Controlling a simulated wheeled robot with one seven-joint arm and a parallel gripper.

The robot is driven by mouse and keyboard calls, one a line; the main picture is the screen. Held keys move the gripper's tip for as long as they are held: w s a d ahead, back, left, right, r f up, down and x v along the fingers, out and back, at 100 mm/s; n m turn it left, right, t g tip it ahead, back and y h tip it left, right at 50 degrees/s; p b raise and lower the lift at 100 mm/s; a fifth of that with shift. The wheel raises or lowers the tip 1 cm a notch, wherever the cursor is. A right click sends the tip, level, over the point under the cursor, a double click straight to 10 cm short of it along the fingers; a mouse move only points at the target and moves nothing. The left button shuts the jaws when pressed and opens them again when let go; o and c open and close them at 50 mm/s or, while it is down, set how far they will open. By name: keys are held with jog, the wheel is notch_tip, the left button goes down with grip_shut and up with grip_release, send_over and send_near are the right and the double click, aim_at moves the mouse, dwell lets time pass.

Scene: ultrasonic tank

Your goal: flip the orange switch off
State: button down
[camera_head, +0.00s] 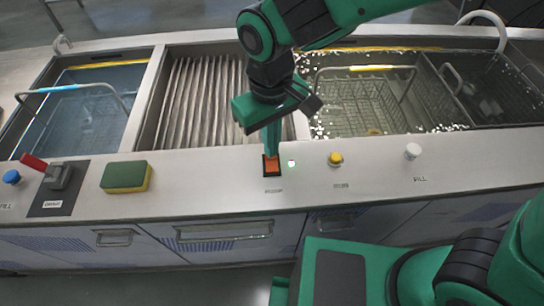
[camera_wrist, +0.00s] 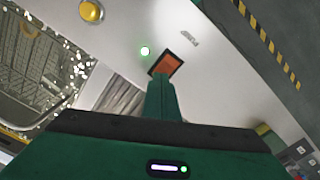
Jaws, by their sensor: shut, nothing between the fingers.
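The orange switch (camera_head: 271,167) is set in a dark frame on the front ledge of the tank unit. A small lit green light (camera_head: 292,163) is just to its right. My gripper (camera_head: 271,153) is shut and empty, its fingertips pointing down at the switch's far edge. In the wrist view the fingertips (camera_wrist: 160,80) overlap the near corner of the orange switch (camera_wrist: 168,64), and the green light (camera_wrist: 145,51) glows beside it. I cannot tell whether the fingertips touch the switch.
A yellow button (camera_head: 335,158) and a white knob (camera_head: 413,150) are to the right. A green-yellow sponge (camera_head: 126,177), a red-handled lever (camera_head: 50,172) and a blue knob (camera_head: 11,177) are to the left. Basins with wire baskets (camera_head: 360,102) lie behind the ledge.

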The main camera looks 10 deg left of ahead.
jog(key=shift+f, duration=0.7)
dwell(0.8)
jog(key=shift+r, duration=0.15)
notch_tip(320, 180, up, 7)
dwell(0.9)
dwell(0.4)
jog(key=w+d+r+m, duration=0.1)
jog(key=w+d+m, duration=0.25)
jog(key=d, duration=0.95)
jog(key=w+d+m, duration=0.3)
jog(key=w+d, duration=0.1)
jog(key=d, duration=0.9)
jog(key=s+d+m, duration=0.4)
jog(key=s+d, duration=0.3)
jog(key=d, duration=0.3)
jog(key=s+d+f+m, duration=0.1)
jog(key=s+d+m, duration=0.3)
jog(key=s+d, duration=0.3)
jog(key=d, duration=0.4)
jog(key=shift+s+f+m, duration=0.25)
jog(key=shift+m, duration=0.1)
